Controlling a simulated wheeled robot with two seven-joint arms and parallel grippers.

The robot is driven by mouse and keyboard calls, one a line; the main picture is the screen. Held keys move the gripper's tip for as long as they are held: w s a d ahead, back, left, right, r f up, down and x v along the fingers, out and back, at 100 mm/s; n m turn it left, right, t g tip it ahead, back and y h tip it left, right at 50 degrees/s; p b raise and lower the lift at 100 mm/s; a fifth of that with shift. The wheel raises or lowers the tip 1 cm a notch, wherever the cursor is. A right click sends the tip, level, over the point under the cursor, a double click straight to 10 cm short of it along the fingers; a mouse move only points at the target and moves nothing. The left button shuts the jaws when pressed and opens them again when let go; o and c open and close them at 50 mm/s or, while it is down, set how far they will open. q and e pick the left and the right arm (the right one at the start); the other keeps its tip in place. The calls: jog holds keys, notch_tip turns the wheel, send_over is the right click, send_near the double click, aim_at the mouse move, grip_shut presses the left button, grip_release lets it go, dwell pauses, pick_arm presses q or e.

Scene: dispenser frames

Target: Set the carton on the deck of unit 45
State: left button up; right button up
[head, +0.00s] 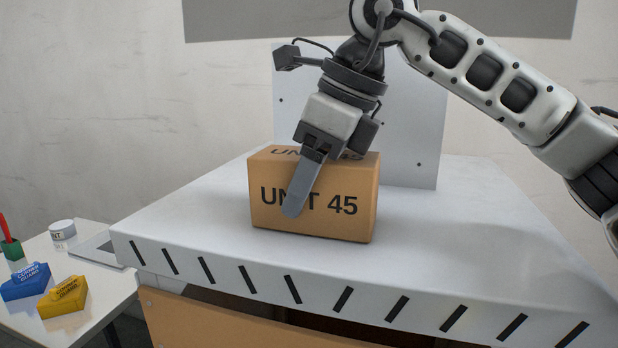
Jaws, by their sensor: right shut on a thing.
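The carton (345,222) is a brown box marked "UNIT 45" on its front and top. It stands upright on, or just over, the white deck (480,235); I cannot tell whether its underside touches. My right gripper (293,208) comes down from above and is shut on the carton. One grey finger lies across the front face and covers part of the lettering; the other finger is hidden behind the box. My left gripper is not in view.
An upright white panel (412,130) stands behind the carton. Black slanted marks line the deck's front edge. At lower left, a side table (95,300) holds a blue block (25,285), a yellow block (63,300), a white round tub (62,230) and a green holder (12,250). The deck's right side is clear.

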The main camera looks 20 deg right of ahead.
jog(key=o, duration=0.8)
jog(key=shift+f, duration=0.2)
jog(key=o, duration=0.5)
jog(key=shift+r, duration=0.1)
jog(key=shift+c, duration=0.2)
jog(key=shift+r, duration=0.25)
jog(key=v, duration=1.1)
jog(key=shift+s+d+r, duration=0.2)
jog(key=shift+r, duration=0.15)
